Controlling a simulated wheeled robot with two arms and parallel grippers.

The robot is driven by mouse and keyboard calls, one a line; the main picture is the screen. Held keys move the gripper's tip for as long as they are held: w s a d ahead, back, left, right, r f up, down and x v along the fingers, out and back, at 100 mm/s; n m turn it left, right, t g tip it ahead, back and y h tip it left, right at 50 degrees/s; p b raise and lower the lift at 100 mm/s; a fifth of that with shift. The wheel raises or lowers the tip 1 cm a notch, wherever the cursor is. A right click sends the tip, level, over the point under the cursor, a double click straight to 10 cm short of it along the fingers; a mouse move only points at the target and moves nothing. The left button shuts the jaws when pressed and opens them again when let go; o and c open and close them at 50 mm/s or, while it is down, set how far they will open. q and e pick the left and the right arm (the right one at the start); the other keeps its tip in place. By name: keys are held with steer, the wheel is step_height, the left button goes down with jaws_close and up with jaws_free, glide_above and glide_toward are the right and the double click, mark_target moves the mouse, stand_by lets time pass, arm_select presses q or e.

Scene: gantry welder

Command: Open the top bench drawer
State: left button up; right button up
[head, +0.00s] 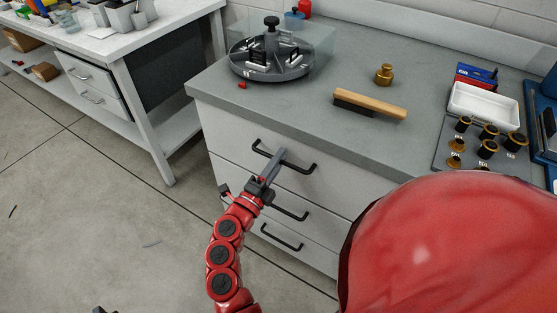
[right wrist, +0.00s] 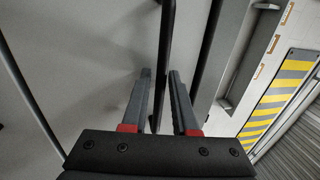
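The grey-topped bench (head: 215,98) has white drawers with black bar handles. The top drawer (head: 235,125) looks closed, its front in line with those below. My right gripper (head: 279,156) is in front of it, its fingers across the middle of the top handle (head: 302,170). In the right wrist view, the handle bar (right wrist: 166,45) passes between the two fingers (right wrist: 160,75). The fingers are apart, with a narrow gap visible beside the bar. A small dark piece at the bottom left edge of the head view may be my left gripper (head: 105,310); its fingers cannot be made out.
Two lower handles (head: 290,211) (head: 281,238) sit just below my right gripper. The bench top holds a round fixture (head: 270,68), a brush (head: 370,104), a brass piece (head: 384,74) and a white tray (head: 484,104). Another workbench (head: 120,42) stands left; floor between is clear.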

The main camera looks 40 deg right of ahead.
jaws_close()
stand_by(1.4)
